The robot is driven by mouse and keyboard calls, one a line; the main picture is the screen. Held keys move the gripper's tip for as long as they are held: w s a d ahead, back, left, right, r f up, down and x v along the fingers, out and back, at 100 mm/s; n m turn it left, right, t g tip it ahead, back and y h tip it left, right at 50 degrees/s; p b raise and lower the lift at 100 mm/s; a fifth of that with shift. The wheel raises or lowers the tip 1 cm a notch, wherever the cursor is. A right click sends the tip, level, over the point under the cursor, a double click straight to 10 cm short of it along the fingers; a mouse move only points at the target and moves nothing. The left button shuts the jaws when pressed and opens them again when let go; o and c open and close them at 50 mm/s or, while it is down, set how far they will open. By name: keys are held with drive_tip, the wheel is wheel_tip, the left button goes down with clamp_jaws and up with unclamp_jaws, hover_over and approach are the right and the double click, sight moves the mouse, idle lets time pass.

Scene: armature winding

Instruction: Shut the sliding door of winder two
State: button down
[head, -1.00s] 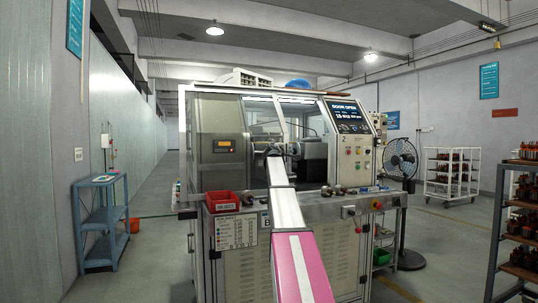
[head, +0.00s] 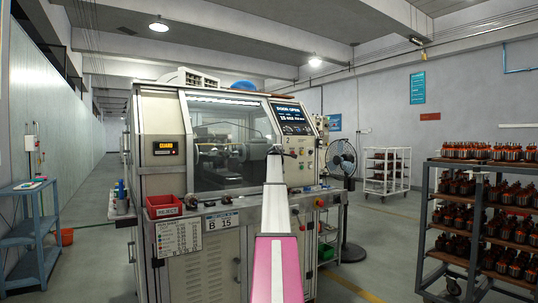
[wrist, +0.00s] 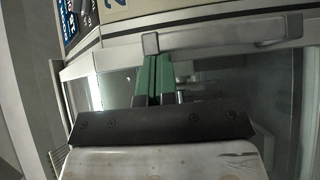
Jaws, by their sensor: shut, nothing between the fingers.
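The winder (head: 165,108) is a cream cabinet in the head view, with a plate reading B 15. Its sliding door (head: 225,188) is a framed clear pane across the front opening, with the winding parts visible behind it. The dark screen at upper right seems to read DOOR OPEN. My gripper (head: 275,151) is shut and empty, at the door's right edge. In the wrist view its green-padded fingers (wrist: 154,78) are together, close by a grey bar handle (wrist: 222,34). I cannot tell if they touch it. Any remaining gap at the door's edge is hidden by my arm.
A front ledge carries a red bin (head: 164,207) and small parts. A fan (head: 342,158) stands right of the winder. A dark rack of wound parts (head: 428,215) is at right, a blue shelf (head: 38,225) at left. Floor between winder and rack is open.

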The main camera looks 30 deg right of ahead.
drive_tip(key=shift+d, duration=1.5)
drive_tip(key=shift+d+r, duration=0.1)
drive_tip(key=w+a+v, duration=0.2)
drive_tip(key=v, duration=1.1)
drive_tip(key=shift+a, duration=0.3)
